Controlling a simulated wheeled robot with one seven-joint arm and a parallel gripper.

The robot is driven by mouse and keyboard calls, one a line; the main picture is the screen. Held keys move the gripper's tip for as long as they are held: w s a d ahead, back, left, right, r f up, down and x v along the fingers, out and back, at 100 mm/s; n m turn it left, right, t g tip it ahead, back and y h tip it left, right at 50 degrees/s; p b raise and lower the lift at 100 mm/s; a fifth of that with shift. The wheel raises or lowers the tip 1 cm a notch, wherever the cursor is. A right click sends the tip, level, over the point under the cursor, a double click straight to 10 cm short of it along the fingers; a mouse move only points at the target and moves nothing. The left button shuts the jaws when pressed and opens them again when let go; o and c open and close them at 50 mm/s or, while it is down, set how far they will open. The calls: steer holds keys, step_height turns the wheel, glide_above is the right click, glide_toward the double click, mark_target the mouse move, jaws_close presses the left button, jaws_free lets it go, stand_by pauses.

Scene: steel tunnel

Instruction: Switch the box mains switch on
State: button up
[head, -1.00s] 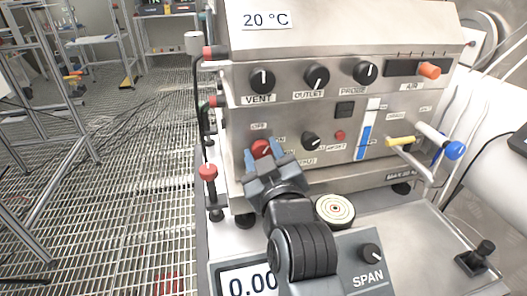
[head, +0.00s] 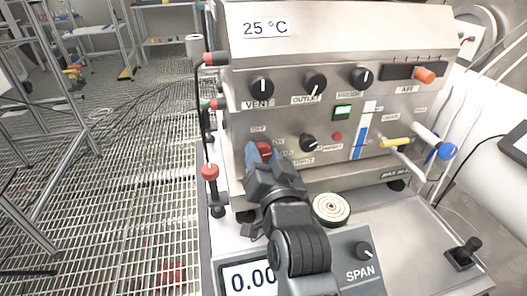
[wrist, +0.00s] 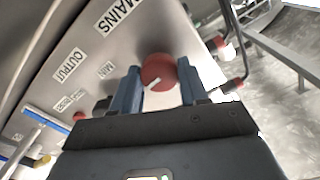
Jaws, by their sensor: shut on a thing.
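The steel box (head: 300,120) carries a red mains switch knob (head: 264,148) low on the left of its front panel, by an OFF label above and an ON label to its right. My gripper (head: 262,155) is shut on this red knob. In the wrist view the red knob (wrist: 160,72) sits between the two blue fingers of my gripper (wrist: 163,88), with a white pointer mark on its face and a MAINS label above left. The display reads 25 °C.
Black knobs VENT, OUTLET and PROBE (head: 361,78) line the upper panel. A round target disc (head: 331,209) and the SPAN unit (head: 362,272) stand in front.

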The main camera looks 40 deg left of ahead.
steer(key=shift+m, duration=0.6)
steer(key=o, duration=1.1)
steer(key=shift+c, duration=0.2)
steer(key=v, duration=0.8)
steer(key=shift+b, duration=0.35)
